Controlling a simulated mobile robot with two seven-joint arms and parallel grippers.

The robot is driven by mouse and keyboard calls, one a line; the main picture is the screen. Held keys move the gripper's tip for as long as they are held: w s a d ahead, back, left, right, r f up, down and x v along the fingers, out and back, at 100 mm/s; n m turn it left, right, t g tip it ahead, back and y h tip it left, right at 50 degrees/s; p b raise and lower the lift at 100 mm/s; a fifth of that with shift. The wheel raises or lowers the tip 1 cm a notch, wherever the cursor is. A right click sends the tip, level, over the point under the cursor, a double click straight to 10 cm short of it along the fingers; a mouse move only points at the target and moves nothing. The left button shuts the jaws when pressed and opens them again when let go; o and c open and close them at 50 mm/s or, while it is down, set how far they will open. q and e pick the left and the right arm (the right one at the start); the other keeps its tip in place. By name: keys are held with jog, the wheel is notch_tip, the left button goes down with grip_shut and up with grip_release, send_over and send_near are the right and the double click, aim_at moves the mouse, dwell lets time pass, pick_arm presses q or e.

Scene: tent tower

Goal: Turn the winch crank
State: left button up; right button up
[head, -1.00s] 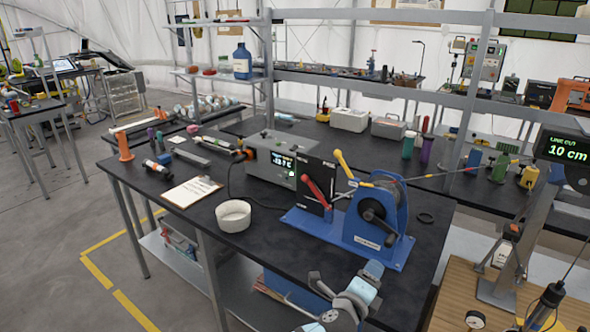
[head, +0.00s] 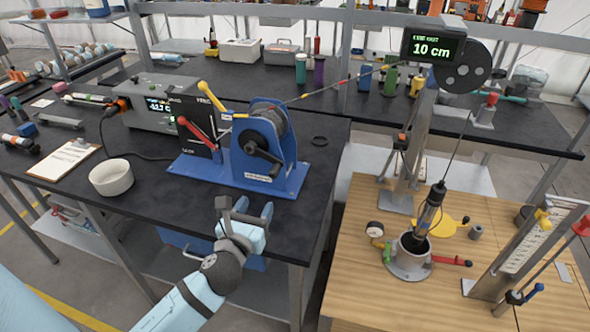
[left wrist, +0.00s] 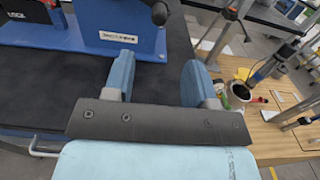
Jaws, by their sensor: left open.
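The blue winch (head: 283,152) stands on the black bench in the head view, with a cable running up to the right. Its black crank (head: 262,158) is on the side facing me; in the left wrist view the crank's dark end (left wrist: 158,12) shows at the top edge. My left gripper (head: 246,206) is open and empty, in front of the winch near the bench's front edge, apart from the crank. In the left wrist view its two blue fingers (left wrist: 158,75) are spread, with the winch base (left wrist: 85,35) beyond them. My right gripper is not in view.
A red lever (head: 198,133) and a yellow lever (head: 212,98) stand left of the crank. A white bowl (head: 111,178) and a clipboard (head: 64,159) lie further left. At right, a wooden table (head: 350,258) holds a probe over a metal well (head: 410,262). A display (head: 433,48) reads 10 cm.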

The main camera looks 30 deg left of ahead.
aim_at(272, 177)
pick_arm(q)
jog(key=p+x, duration=0.1)
jog(key=x, duration=1.2)
grip_shut()
